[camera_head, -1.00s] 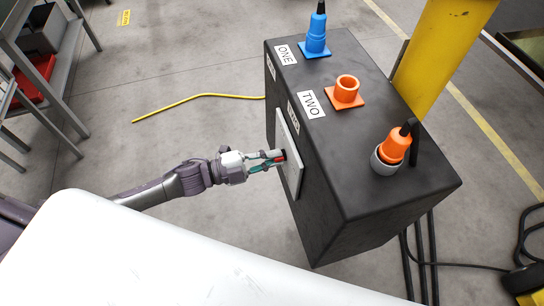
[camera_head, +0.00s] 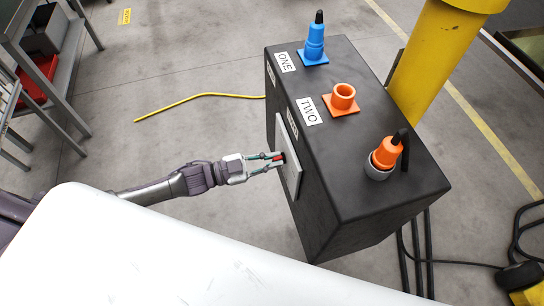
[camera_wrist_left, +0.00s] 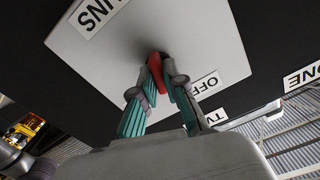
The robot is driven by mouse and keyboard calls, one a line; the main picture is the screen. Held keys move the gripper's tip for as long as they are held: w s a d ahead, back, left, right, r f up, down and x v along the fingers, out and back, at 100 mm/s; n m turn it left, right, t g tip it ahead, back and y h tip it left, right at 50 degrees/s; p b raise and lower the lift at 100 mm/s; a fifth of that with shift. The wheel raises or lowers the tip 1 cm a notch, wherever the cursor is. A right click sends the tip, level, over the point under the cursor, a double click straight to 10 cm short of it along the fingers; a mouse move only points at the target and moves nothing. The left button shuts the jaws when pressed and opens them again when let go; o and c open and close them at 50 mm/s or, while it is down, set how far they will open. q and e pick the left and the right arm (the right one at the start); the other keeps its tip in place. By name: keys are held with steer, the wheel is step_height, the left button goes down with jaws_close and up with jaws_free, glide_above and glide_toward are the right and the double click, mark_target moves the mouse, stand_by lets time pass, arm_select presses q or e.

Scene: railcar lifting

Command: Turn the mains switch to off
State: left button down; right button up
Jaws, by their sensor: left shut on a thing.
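The mains switch is a red handle (camera_wrist_left: 157,66) on a light grey plate (camera_wrist_left: 92,58) on the side of a black box (camera_head: 345,190). In the left wrist view an OFF label (camera_wrist_left: 205,86) sits beside the handle, and a partly cut-off label ends in "INS" (camera_wrist_left: 98,12). My left gripper (camera_head: 278,160) is shut on the red handle; its teal fingers also show in the left wrist view (camera_wrist_left: 160,90). My right gripper is not in view.
The box top carries a blue plug (camera_head: 314,45) at ONE, an empty orange socket (camera_head: 342,98) at TWO, and an orange plug (camera_head: 387,152) in a grey ring. A yellow post (camera_head: 430,60) stands behind. A shelf (camera_head: 60,75) is at the left.

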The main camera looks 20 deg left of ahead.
arm_select(q)
steer(key=shift+n+p, duration=0.4)
steer(key=shift+n, duration=1.5)
steer(key=c, duration=1.2)
jaws_free()
steer(key=shift+a, duration=0.1)
steer(key=v, duration=1.2)
